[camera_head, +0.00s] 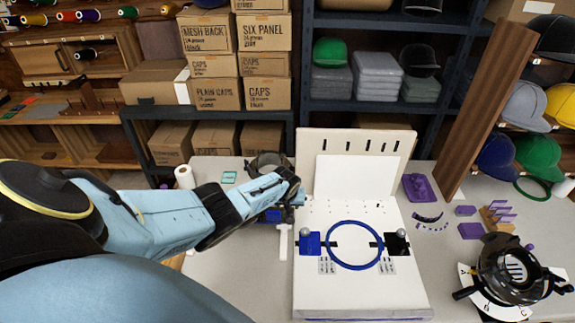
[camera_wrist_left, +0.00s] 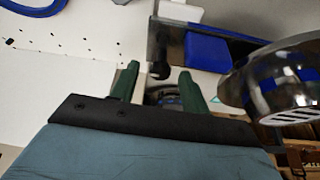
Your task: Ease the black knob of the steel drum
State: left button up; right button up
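A dark, shiny steel drum (camera_head: 268,163) stands on the table behind my left gripper (camera_head: 296,192), partly hidden by it. In the left wrist view a chrome drum (camera_wrist_left: 272,80) with slots is at the right, beside a blue block (camera_wrist_left: 208,52). A small black knob (camera_wrist_left: 160,70) shows beyond the gap between the green fingers of my left gripper (camera_wrist_left: 158,72). The fingers are apart with nothing visibly held; whether they touch the knob I cannot tell. My right gripper is not in view.
A white board (camera_head: 410,285) with a blue ring (camera_head: 328,248) lies right of my left gripper. A second slotted drum (camera_head: 512,270) stands at the right. A white roll (camera_head: 184,177) is behind my arm. Purple pieces (camera_head: 417,187) lie right of the board.

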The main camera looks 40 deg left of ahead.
pick_arm(q)
jog(key=shift+s+d+r+p, duration=0.1)
jog(key=shift+s+r+p, duration=0.1)
jog(key=shift+r+p, duration=0.45)
jog(key=p+v, duration=0.5)
jog(key=v, duration=0.7)
